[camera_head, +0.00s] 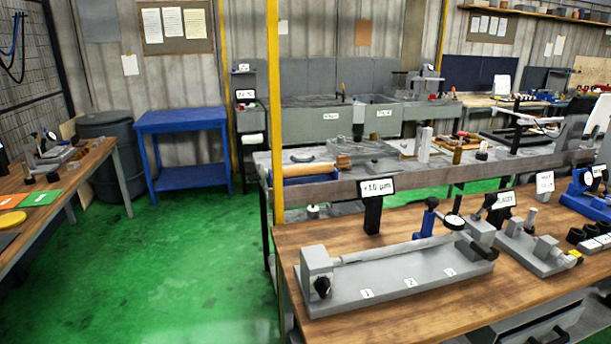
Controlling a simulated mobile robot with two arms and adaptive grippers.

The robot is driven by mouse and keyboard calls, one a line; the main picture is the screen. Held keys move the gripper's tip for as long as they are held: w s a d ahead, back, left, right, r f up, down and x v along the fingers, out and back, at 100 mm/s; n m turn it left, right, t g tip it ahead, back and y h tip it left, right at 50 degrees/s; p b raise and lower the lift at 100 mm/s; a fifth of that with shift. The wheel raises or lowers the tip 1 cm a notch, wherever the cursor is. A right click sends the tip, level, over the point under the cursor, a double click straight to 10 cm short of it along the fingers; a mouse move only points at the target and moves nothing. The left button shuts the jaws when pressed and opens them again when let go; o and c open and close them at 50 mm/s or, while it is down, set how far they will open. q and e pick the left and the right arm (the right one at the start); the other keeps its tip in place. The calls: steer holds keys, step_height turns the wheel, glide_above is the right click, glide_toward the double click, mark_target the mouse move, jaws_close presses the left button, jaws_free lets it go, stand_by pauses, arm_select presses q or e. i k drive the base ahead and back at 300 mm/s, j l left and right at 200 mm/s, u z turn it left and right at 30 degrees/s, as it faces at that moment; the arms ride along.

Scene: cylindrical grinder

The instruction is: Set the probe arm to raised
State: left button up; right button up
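A grey runout fixture (390,291) stands on the front wooden bench, with number labels along its base. A light grey shaft (390,248) lies level between its left end block (317,262) and the blocks at its right end. A blue post with a round knob (429,217) stands behind the shaft. A round dial gauge (455,221) sits at the shaft's right part, with a dark arm running down to the right. I cannot tell clearly which piece is the probe arm or whether it is raised. Neither of my grippers is in view.
A display reading "±1.0 µm" (377,188) stands behind the fixture. A second smaller grey fixture (535,246) and a blue gauge stand (588,196) are to its right. A yellow post (275,110) rises left of the bench. Green floor (170,270) is open at the left.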

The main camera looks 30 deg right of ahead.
mark_target(456, 223)
steer(key=z, duration=1.85)
